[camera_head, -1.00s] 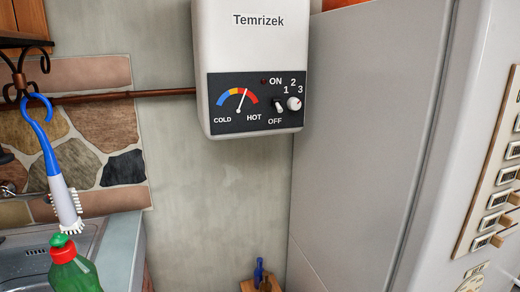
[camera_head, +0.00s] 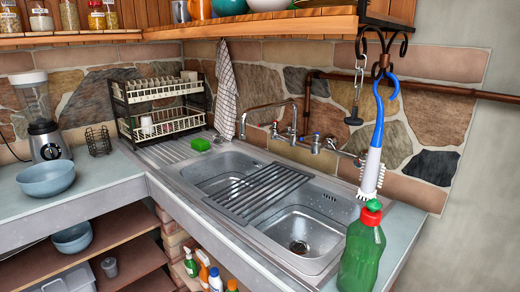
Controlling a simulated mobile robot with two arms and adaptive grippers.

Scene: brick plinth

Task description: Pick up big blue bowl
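A wide light-blue bowl (camera_head: 46,180) sits upright on the counter at the left, in front of the blender. It looks empty. A second, smaller-looking blue bowl (camera_head: 72,238) stands on the shelf below the counter. Neither of my grippers shows in the head view.
A blender (camera_head: 46,118) and a small wire basket (camera_head: 98,140) stand near the counter bowl. A dish rack (camera_head: 160,106) and the sink (camera_head: 300,232) lie to the right. A green bottle (camera_head: 362,250) stands at the right front. A wooden shelf (camera_head: 290,24) hangs above.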

